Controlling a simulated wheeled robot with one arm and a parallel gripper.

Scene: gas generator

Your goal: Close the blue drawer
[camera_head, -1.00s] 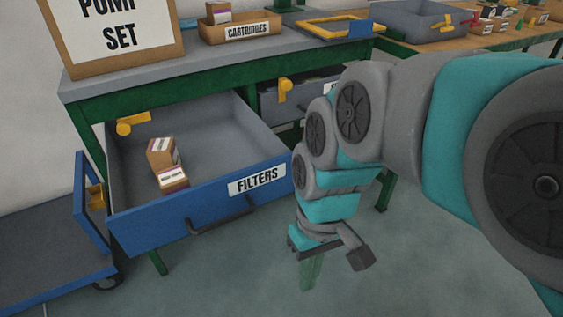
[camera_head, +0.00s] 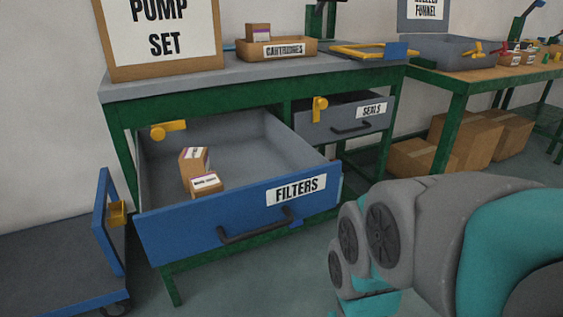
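The blue drawer (camera_head: 180,228), labelled FILTERS, is pulled far out from under the left part of the green-framed workbench. It has a dark bar handle (camera_head: 256,228) on its front. Two small cartons (camera_head: 193,161) lie inside it. A yellow latch (camera_head: 168,130) is at the drawer opening, upper left. My arm is at the lower right, to the right of the drawer and apart from it. My gripper is below the picture's edge and out of view.
A grey SEALS drawer (camera_head: 352,119) with a yellow latch is right of the blue one. A blue cart (camera_head: 55,260) stands at the left. Cardboard boxes (camera_head: 466,140) sit under the right-hand table. Floor in front of the blue drawer is clear.

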